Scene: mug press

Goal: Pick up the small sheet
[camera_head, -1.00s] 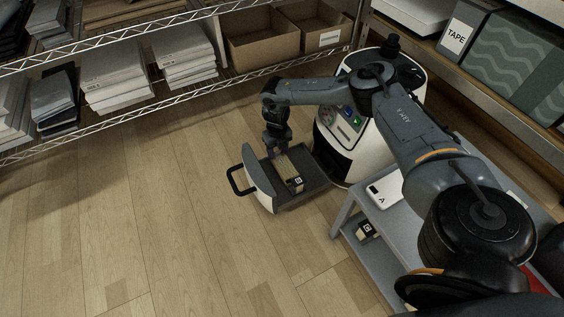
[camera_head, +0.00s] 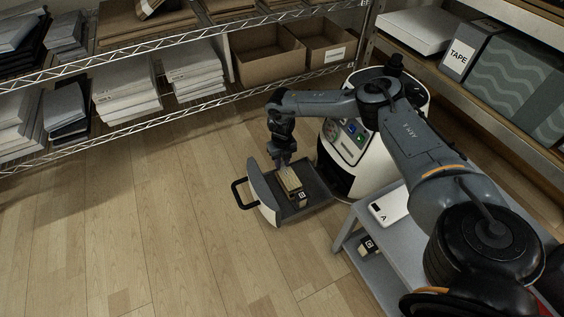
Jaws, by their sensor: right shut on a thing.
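My right gripper (camera_head: 284,162) reaches down over the open drawer (camera_head: 265,190) of the white and black machine (camera_head: 345,160). It is shut on the upper end of a tan block-like piece (camera_head: 289,180) with a small black and white label at its near end. The piece is in or just above the drawer; I cannot tell if it touches the floor of it. I cannot make out a separate small sheet for certain. A flat white item marked A (camera_head: 391,207) lies on the grey cart (camera_head: 412,240). My left gripper is out of view.
A second small labelled block (camera_head: 367,245) sits on the cart's lower shelf. A wire rack (camera_head: 200,104) with paper stacks and cardboard boxes (camera_head: 265,52) runs along the back. A TAPE box (camera_head: 461,52) stands on the right shelf. The wooden floor at left is clear.

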